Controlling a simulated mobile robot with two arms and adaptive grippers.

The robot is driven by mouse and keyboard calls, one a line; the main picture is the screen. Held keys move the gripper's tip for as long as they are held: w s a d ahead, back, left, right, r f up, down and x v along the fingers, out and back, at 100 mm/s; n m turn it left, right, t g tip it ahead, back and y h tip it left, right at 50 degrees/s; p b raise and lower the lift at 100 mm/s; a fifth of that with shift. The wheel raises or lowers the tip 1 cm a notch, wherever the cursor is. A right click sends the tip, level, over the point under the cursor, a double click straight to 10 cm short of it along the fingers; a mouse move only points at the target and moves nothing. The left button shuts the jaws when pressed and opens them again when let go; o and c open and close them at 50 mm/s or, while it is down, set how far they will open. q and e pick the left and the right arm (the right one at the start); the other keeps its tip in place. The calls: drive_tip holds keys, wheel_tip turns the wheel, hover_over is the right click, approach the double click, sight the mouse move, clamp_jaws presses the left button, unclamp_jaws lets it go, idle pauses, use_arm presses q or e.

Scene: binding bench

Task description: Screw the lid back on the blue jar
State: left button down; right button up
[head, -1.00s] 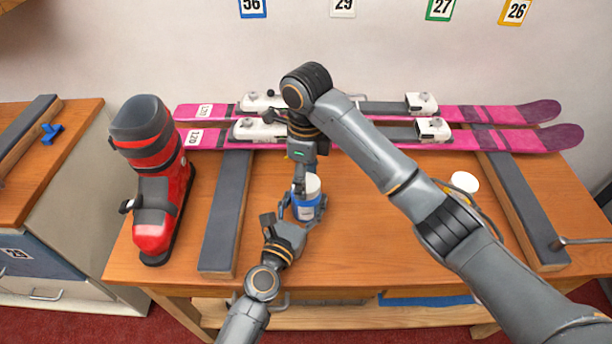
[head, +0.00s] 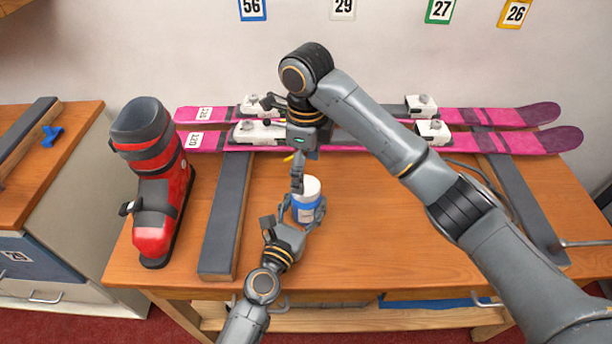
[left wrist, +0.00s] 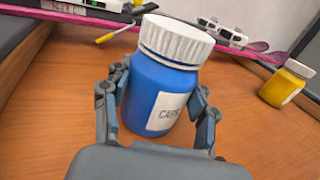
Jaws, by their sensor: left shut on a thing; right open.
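The blue jar (head: 304,215) stands upright on the bench. It also shows large in the left wrist view (left wrist: 150,92), with a white label. My left gripper (head: 301,216) is shut around its body. The white ribbed lid (left wrist: 177,40) sits on the jar's mouth and also shows in the head view (head: 311,186); how tightly it is screwed cannot be seen. My right gripper (head: 297,184) is open, pointing down just left of and beside the lid, and does not hold it. Its fingertips partly overlap each other in the head view.
A yellow jar (left wrist: 287,83) with a white lid stands off to the right. A yellow-handled tool (left wrist: 113,34) lies behind.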

drive_tip(key=shift+r, duration=0.45)
drive_tip(key=shift+c, duration=0.4)
